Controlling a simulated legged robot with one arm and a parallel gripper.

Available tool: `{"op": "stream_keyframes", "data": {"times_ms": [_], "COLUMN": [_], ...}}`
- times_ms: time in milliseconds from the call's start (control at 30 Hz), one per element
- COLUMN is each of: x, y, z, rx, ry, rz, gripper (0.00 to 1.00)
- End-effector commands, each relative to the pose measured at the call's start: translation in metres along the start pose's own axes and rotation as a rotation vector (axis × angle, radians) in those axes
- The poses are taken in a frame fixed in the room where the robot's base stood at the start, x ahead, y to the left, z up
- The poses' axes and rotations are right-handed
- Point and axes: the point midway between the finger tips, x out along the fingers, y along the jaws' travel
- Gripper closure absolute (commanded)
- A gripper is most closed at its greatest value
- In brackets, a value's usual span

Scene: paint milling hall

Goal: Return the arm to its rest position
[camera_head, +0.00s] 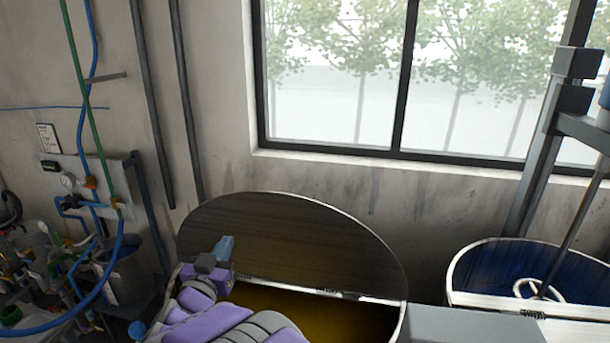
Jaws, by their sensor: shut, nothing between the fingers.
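My arm, purple and grey, reaches up from the bottom of the head view. My gripper (225,249) is at its end, a small purple and dark body with bluish fingers. The fingers are shut and hold nothing. In the picture the gripper lies in front of the left edge of a vat (404,322) and its raised dark half lid (300,235). I cannot tell how far the gripper is from the lid. Yellow-brown liquid (300,309) shows in the open half of the vat, and my arm hides part of it.
A second vat (480,257) with blue inside and a stirrer (541,289) stands at the right under a grey frame (540,150). Hoses, a gauge panel (85,185) and a bucket (125,270) crowd the left. A wall with a window (400,80) is behind.

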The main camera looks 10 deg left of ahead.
Motion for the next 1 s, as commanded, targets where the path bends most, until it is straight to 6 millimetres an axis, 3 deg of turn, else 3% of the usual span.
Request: {"op": "stream_keyframes", "data": {"times_ms": [233,467,633,767,1000], "x": [0.025,0.013,-0.018,-0.053,-0.139], "y": [0.024,0.044,0.073,0.112,0.223], "z": [0.001,0.015,0.038,0.060,0.102], "rx": [0.113,0.151,0.122,0.084,0.008], "ry": [-0.170,-0.399,-0.600,-0.772,-1.128], "rz": [-0.194,-0.408,-0.511,-0.546,-0.500], "gripper": [1.00,1.00,1.00,1.00,1.00]}}
